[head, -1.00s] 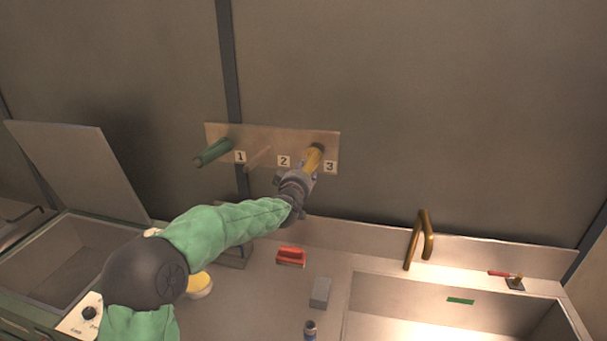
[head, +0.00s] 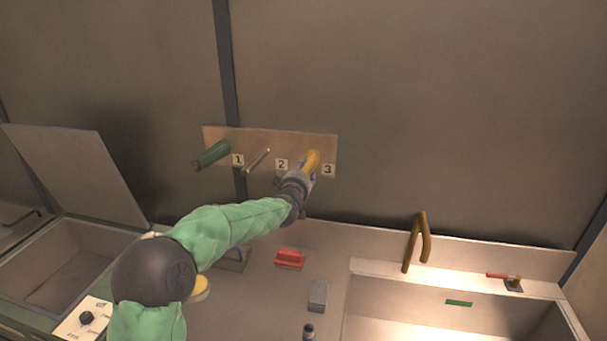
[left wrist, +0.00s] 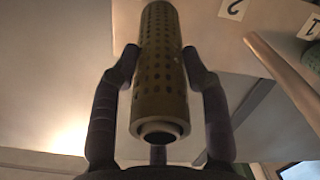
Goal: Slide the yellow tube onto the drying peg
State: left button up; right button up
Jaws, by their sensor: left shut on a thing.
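The yellow tube (head: 312,160) is at the wall board, beside label 3, and points toward the board. In the left wrist view the perforated tube (left wrist: 160,70) runs away from me between the fingers, with a pale ring at its near end. My left gripper (head: 300,180) is shut on the tube; its two fingers (left wrist: 161,62) flank it in the wrist view. Peg 3 is hidden behind the tube, so I cannot tell how far the tube is over it. The middle peg (head: 257,160), by label 2, is bare. My right gripper is not in view.
A green tube (head: 212,154) sits on the peg by label 1 of the board (head: 228,134). An open-lidded bin (head: 75,275) is at left.

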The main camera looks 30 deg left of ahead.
pick_arm(q)
jog(key=shift+w, duration=0.25)
jog(key=o, duration=1.3)
jog(key=shift+a, duration=0.1)
jog(key=v, duration=1.2)
jog(key=shift+f, duration=0.15)
